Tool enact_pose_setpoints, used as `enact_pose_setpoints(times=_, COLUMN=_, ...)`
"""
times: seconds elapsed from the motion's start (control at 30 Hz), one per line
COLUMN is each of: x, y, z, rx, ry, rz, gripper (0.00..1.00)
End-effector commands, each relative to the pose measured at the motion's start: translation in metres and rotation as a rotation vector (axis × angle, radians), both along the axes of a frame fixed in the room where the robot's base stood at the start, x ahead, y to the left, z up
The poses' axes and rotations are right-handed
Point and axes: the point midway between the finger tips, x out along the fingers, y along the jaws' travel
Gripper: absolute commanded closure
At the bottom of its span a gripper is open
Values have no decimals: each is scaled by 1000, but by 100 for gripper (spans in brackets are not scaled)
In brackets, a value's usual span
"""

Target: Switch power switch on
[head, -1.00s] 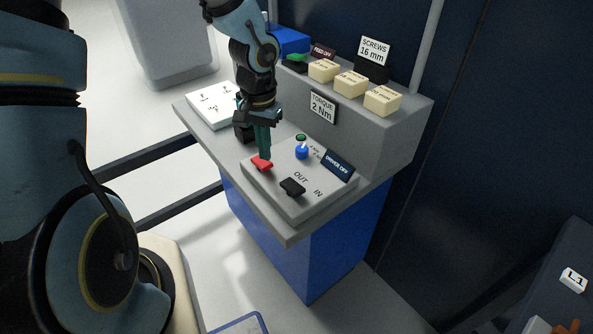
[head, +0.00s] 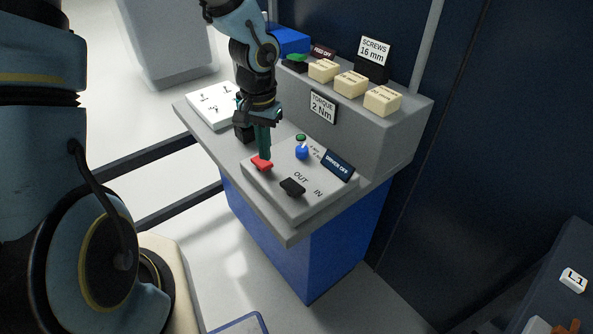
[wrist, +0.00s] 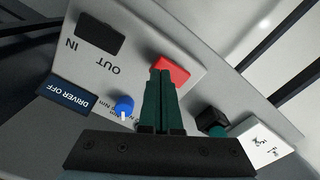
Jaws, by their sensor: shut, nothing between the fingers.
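The red power switch (head: 262,164) sits at the left corner of the light grey control panel (head: 270,187). It also shows in the wrist view (wrist: 172,69), just beyond my fingertips. My gripper (head: 264,154) is shut and empty, pointing down with its green fingertips at the red switch; in the wrist view (wrist: 161,78) the tips overlap the switch's near edge. I cannot tell whether they touch it. A dark sign reading DRIVER OFF (head: 338,165) stands at the panel's right edge.
The panel also has a blue knob (head: 302,152), a green button (head: 300,138) and a black switch (head: 292,187) by OUT and IN. A grey ledge with cream blocks (head: 382,101) rises behind.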

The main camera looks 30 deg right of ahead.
Motion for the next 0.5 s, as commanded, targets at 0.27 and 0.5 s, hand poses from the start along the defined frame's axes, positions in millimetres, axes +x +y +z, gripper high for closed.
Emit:
enact_pose_setpoints(times=0.27, x=0, y=0, z=-3, rx=0, ry=0, rz=0, gripper=100)
enact_pose_setpoints(times=0.5, x=0, y=0, z=-7, rx=0, ry=0, rz=0, gripper=100)
